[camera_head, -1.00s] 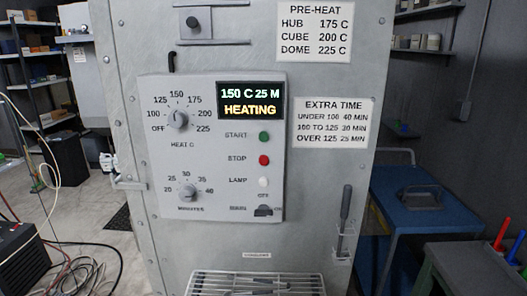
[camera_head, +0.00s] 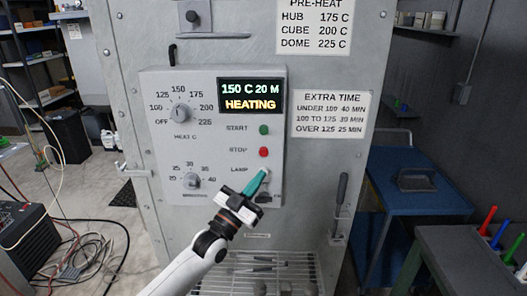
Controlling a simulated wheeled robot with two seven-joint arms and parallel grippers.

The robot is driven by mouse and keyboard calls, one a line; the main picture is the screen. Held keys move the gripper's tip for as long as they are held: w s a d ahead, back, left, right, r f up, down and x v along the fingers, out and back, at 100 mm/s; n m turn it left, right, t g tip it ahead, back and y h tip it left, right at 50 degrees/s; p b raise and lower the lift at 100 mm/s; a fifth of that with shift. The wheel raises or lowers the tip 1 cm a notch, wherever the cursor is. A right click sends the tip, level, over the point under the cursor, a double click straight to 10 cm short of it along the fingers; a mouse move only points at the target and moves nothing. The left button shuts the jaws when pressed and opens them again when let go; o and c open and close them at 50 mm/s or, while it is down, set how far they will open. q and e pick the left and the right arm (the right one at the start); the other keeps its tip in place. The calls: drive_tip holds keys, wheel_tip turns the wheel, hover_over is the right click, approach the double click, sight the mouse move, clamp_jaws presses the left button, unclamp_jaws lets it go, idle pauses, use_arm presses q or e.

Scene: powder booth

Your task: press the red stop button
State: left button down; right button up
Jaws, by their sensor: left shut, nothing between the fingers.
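The red stop button (camera_head: 263,152) sits on the control panel (camera_head: 160,90), between the green start button (camera_head: 263,130) above and the lamp button below. The display (camera_head: 251,96) reads 150 C 20 M HEATING. My left gripper (camera_head: 262,175) is shut and empty, its teal fingertips pointing up at the panel just below the red button. The fingertips cover the lamp button area. They appear apart from the red button; whether they touch the panel I cannot tell. My right gripper is not in view.
A heat dial (camera_head: 180,113) and a minutes dial (camera_head: 192,181) stick out at the panel's left. A door handle (camera_head: 340,205) hangs to the right. A wire rack (camera_head: 215,270) lies below. A blue cart (camera_head: 380,170) stands at the right.

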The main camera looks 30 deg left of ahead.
sight(264, 152)
use_arm(q)
drive_tip(key=shift+w, duration=0.1)
drive_tip(key=w+a+b, duration=0.1)
drive_tip(key=w, duration=0.1)
drive_tip(key=w+a+b, duration=0.2)
drive_tip(key=w, duration=0.1)
drive_tip(key=w+a+b, duration=0.1)
drive_tip(key=w+b, duration=0.1)
drive_tip(key=shift+w+a, duration=0.2)
drive_tip(key=shift+a, duration=0.1)
idle(0.6)
drive_tip(key=shift+b, duration=0.3)
idle(1.2)
drive_tip(key=shift+w+a, duration=0.2)
drive_tip(key=shift+w, duration=0.2)
